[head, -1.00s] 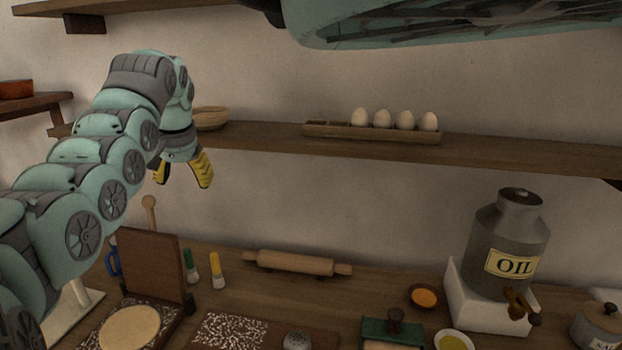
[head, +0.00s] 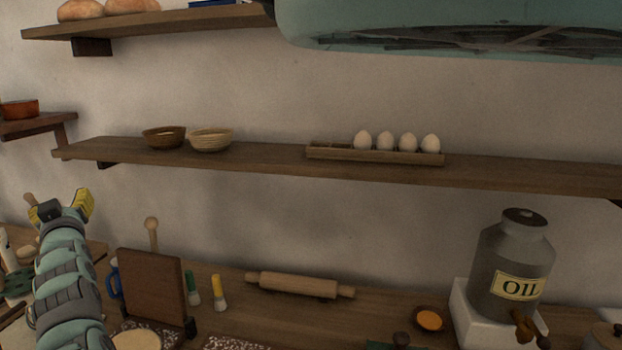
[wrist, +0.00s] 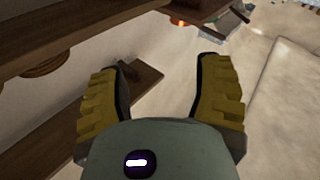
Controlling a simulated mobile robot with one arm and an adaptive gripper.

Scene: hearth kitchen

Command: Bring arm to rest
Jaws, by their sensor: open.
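My gripper (head: 62,205) is at the left of the head view, raised above the left end of the counter, with yellow-padded fingers. In the wrist view its two fingers (wrist: 160,100) stand wide apart with nothing between them. It is open and empty. My arm runs down from it to the lower left edge of the head view. The gripper is left of the long wall shelf (head: 270,164) and does not appear to touch anything.
The shelf holds two bowls (head: 209,139) and an egg tray (head: 375,155) with several eggs. On the counter are an upright brown board (head: 152,288), a rolling pin (head: 299,285) and an oil can (head: 511,262). A small shelf (head: 38,124) is above the gripper.

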